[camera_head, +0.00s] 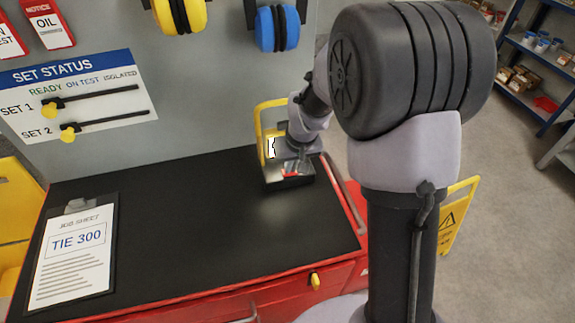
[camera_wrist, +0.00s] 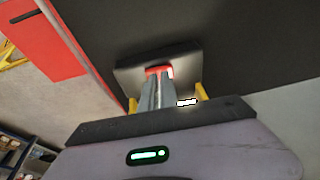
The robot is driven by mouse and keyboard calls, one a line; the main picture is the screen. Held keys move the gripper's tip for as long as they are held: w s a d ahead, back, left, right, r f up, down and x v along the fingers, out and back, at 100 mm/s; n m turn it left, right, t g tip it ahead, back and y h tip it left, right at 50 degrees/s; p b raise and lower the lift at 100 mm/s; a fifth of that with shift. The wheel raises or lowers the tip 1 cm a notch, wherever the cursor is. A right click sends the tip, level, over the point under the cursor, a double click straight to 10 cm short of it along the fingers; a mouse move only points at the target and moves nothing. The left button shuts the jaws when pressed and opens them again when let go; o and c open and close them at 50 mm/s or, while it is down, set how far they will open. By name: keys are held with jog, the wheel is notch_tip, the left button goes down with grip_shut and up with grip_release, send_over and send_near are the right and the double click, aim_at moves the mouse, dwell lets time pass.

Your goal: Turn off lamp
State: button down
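The lamp is a low work lamp with a dark base (camera_head: 291,182) and a yellow frame (camera_head: 262,133), standing at the back right of the black bench top. A white lit patch shows inside its frame, and a pale glow lies on the bench in front. A red switch (camera_wrist: 158,70) sits on the base; it also shows in the head view (camera_head: 290,174). My gripper (camera_wrist: 155,80) has its grey fingers together, with the tips right at the switch. Contact cannot be told. In the head view my gripper (camera_head: 302,160) is over the base and partly hides the lamp.
A clipboard (camera_head: 75,250) with a job sheet lies at the left of the bench (camera_head: 200,230). The bench middle is clear. A grey panel with a status board (camera_head: 80,97) stands behind. A yellow floor sign (camera_head: 455,215) and blue shelves (camera_head: 540,55) are at right.

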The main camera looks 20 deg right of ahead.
jog(key=shift+s+f, duration=0.15)
jog(key=r+p, duration=0.4)
jog(key=r, duration=0.1)
jog(key=shift+w+d, duration=0.2)
jog(key=p+v, duration=0.2)
jog(key=v, duration=0.7)
jog(key=shift+s+a+r+p, duration=0.15)
jog(key=shift+s+a+p, duration=0.05)
jog(key=shift+a+p, duration=0.2)
